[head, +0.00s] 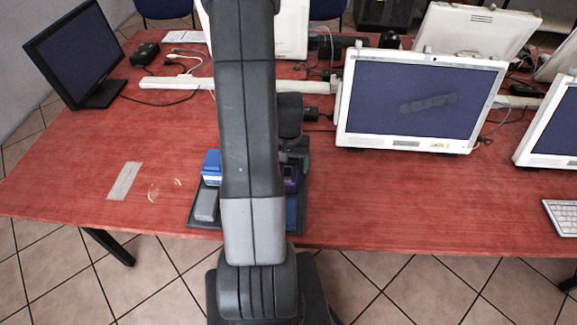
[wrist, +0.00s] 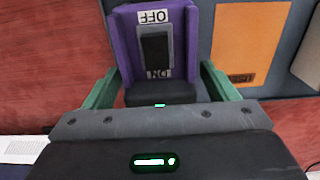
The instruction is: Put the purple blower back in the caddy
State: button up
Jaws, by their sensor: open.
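A purple block with a black rocker switch marked OFF and ON, which looks like the purple blower (wrist: 126,45), is in the upper middle of the wrist view. In the head view the purple blower (head: 291,178) is partly hidden by my arm. My gripper (wrist: 160,78) is open, its green fingers on either side of the purple block's lower part; I cannot tell whether they touch it. My gripper (head: 299,158) is mostly hidden in the head view. A dark tray (head: 197,222), seemingly the caddy, lies at the table's front edge, its middle hidden by my arm.
A blue-and-white box (head: 211,166) and a grey block (head: 205,205) are at the tray's left. An orange patch (wrist: 247,42) lies beside the purple block. A monitor (head: 420,100) stands behind to the right.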

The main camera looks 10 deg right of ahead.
aim_at(289, 159)
notch_tip(289, 159, up, 11)
dwell(0.4)
